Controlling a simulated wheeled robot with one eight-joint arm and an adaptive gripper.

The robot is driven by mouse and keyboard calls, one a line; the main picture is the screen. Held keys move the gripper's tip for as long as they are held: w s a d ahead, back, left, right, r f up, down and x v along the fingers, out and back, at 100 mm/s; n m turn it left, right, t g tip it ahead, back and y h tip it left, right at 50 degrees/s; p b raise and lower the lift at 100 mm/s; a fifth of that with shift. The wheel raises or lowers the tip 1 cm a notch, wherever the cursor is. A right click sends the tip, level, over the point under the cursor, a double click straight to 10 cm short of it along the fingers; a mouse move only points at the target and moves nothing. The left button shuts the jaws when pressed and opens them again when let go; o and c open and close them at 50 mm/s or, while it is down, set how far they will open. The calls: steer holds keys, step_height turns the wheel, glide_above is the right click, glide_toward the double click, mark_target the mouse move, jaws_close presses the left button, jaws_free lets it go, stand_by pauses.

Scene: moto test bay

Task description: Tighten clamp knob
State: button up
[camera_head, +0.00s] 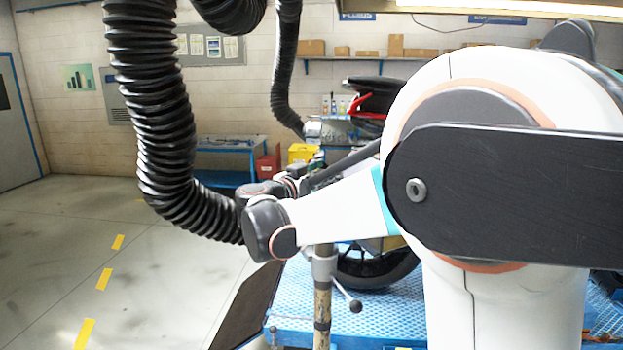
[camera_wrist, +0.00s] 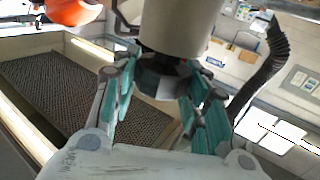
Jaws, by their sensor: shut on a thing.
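In the wrist view, the teal-padded fingers of my gripper (camera_wrist: 160,76) are closed around a dark faceted knob (camera_wrist: 162,86), one finger on each side. The knob sits at the end of a wide grey-beige cylinder (camera_wrist: 176,26). Which way the knob is turned cannot be told. In the head view, my arm reaches left across the picture, and my fingers and the gripped knob are hidden.
A ribbed black hose (camera_head: 165,120) hangs close to my wrist. A post with a grey collar (camera_head: 323,264) and a ball-ended lever (camera_head: 354,306) stands before a blue lift table (camera_head: 390,315) and a motorcycle wheel (camera_head: 368,272). The floor (camera_head: 60,240) at left is clear.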

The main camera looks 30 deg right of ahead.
steer(key=m+g+h, duration=0.1)
steer(key=m+g, duration=0.1)
steer(key=g, duration=0.1)
steer(key=m+g+h+b, duration=0.1)
steer(key=m+g, duration=0.1)
steer(key=g, duration=0.2)
steer(key=shift+w+m, duration=0.15)
steer(key=shift+m, duration=0.15)
steer(key=m+g, duration=0.2)
steer(key=g, duration=0.1)
steer(key=m+g, duration=0.2)
steer(key=g, duration=0.1)
steer(key=shift+y, duration=0.3)
steer(key=shift+c, duration=0.2)
steer(key=shift+m+g, duration=0.3)
steer(key=shift+g, duration=0.1)
steer(key=o, duration=1)
steer(key=shift+o, duration=0.2)
steer(key=shift+r, duration=0.1)
step_height(320, 180, up, 10)
steer(key=shift+f, duration=0.1)
